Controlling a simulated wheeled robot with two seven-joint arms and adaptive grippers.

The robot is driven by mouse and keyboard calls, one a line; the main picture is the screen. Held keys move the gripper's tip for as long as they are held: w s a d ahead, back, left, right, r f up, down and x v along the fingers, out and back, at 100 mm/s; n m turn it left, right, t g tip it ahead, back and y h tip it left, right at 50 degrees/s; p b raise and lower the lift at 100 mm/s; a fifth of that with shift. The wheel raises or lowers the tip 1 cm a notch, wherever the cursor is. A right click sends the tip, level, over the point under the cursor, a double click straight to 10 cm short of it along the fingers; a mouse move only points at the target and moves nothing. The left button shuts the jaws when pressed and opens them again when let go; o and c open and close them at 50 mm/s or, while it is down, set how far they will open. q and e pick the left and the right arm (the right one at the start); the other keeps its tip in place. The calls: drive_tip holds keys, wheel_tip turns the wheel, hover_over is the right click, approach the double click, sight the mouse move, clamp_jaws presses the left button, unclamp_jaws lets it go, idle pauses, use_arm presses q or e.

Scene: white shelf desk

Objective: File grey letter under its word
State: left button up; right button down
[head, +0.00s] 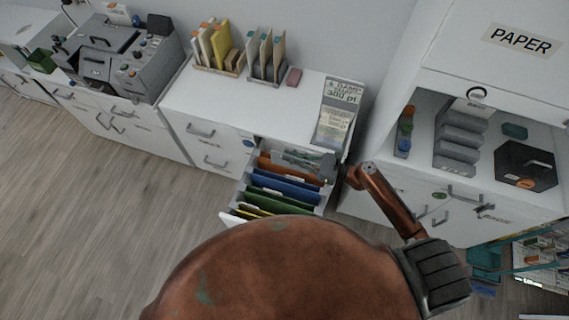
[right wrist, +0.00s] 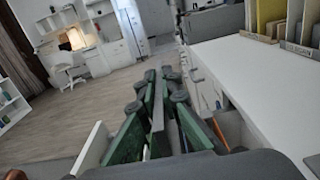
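An open drawer (head: 228,218) in the white cabinet holds hanging files: an orange file (head: 284,170) at the back, a blue file (head: 283,187), a green file (head: 278,203) and a yellow one (head: 252,211) nearer the front. My right gripper (head: 292,157) is over the back of the drawer, its fingers pointing left. In the right wrist view its green-sided fingers (right wrist: 160,76) lie close together, with a thin pale strip between them that I cannot identify. I cannot make out a grey letter for certain. The words on the file tabs are too small to read. My left gripper is out of view.
A printed sign stand (head: 338,112) stands on the white counter (head: 215,98) just behind the drawer. File racks (head: 266,72) stand farther back. A grey machine (head: 118,58) is at the left. The PAPER cabinet (head: 510,50) is at the right. The floor at left is clear.

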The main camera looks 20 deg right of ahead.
sight(286, 163)
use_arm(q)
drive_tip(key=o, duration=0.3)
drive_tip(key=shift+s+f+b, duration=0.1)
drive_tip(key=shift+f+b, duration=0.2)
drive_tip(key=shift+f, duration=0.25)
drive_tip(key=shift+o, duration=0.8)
use_arm(e)
drive_tip(key=f, duration=0.1)
drive_tip(key=a+f, duration=0.1)
drive_tip(key=f, duration=0.2)
drive_tip(key=shift+a+f, duration=0.2)
drive_tip(key=shift+a, duration=0.15)
use_arm(q)
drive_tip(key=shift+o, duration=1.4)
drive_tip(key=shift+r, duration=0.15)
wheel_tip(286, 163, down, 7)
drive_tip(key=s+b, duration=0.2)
drive_tip(key=b, duration=0.4)
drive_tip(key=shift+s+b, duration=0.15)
drive_tip(key=shift+b, duration=0.2)
use_arm(e)
wheel_tip(286, 163, down, 10)
drive_tip(key=shift+r, duration=0.1)
drive_tip(key=c, duration=2.1)
unclamp_jaws()
